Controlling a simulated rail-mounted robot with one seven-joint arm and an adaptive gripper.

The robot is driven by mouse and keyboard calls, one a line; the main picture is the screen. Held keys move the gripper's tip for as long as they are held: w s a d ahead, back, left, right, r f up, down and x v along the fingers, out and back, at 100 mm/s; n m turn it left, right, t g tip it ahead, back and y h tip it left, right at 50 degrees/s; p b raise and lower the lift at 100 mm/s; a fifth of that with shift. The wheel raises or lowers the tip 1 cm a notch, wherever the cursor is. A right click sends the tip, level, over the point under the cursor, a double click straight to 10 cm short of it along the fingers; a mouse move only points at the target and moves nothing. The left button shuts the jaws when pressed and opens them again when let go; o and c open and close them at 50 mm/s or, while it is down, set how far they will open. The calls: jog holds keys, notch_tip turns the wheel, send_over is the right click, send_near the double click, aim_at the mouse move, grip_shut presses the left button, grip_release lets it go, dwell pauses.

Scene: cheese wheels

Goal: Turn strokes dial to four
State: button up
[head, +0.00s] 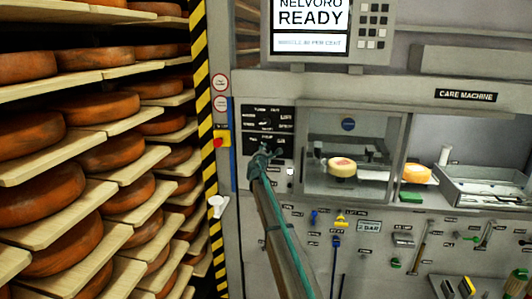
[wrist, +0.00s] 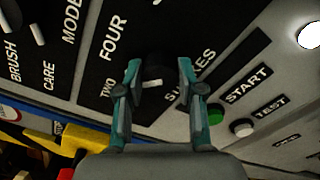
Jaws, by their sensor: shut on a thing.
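The strokes dial (wrist: 153,68) is a round black knob with a short white mark on the dark panel. In the wrist view, the words FOUR (wrist: 113,38) and TWO (wrist: 107,88) are to its left, and the STROKES label is partly hidden by a finger. My gripper (wrist: 159,72) has its teal fingers on either side of the knob, shut on it. The white mark lies nearly level in the wrist view; I cannot tell which word it points to. In the head view, my gripper (head: 265,153) covers the dial at the lower part of the black dial panel (head: 250,116).
A green button (wrist: 215,113) and a white button (wrist: 243,129) sit close by, beside START and TEST labels. A red stop button on yellow (head: 220,140) is left of the panel. Cheese shelves (head: 30,162) fill the left; a glazed chamber (head: 350,125) is right.

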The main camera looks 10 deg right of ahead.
jog(key=shift+f+b, duration=0.15)
jog(key=shift+b, duration=0.2)
jog(key=m+b, duration=0.8)
jog(key=b, duration=0.8)
jog(key=shift+m+b, duration=0.3)
jog(key=shift+b, duration=0.1)
jog(key=o, duration=1.2)
jog(key=shift+c, duration=0.2)
